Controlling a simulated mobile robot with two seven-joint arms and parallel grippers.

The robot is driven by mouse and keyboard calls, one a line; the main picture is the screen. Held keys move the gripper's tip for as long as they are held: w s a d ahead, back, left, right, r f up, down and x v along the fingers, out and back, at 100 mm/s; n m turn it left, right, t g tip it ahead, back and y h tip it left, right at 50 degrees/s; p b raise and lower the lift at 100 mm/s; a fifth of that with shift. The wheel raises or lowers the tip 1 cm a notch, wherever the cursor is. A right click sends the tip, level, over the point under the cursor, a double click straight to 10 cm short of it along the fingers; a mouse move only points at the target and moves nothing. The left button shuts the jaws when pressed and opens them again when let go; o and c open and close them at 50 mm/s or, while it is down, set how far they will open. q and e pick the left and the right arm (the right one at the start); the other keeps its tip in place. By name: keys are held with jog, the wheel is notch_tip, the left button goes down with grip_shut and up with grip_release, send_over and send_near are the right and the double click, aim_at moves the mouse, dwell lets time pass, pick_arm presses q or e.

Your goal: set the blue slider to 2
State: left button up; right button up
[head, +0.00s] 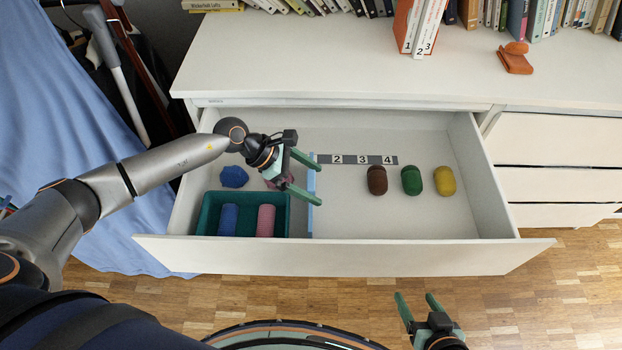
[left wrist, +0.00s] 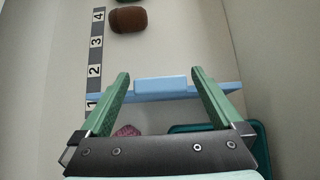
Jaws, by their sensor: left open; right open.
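The blue slider (head: 311,185) is a thin light-blue divider standing across the open drawer, at the 1 end of the number strip (head: 362,160). In the left wrist view the slider's raised grip block (left wrist: 160,86) lies between my open left fingers (left wrist: 160,76). In the head view my left gripper (head: 316,182) is open, its fingertips on either side of the slider's middle. I cannot tell whether they touch it. The strip (left wrist: 95,70) shows 2, 3 and 4 clear; the 1 is partly hidden. My right gripper (head: 418,305) is open and empty, in front of the drawer.
Left of the slider are a teal tray (head: 241,195) with blue and pink rolls, and a blue lump (head: 234,177). Brown (head: 377,180), green (head: 411,180) and yellow (head: 444,181) pieces lie on the right. The floor between slider and brown piece is clear.

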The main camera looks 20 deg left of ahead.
pick_arm(q)
grip_shut()
dwell(0.7)
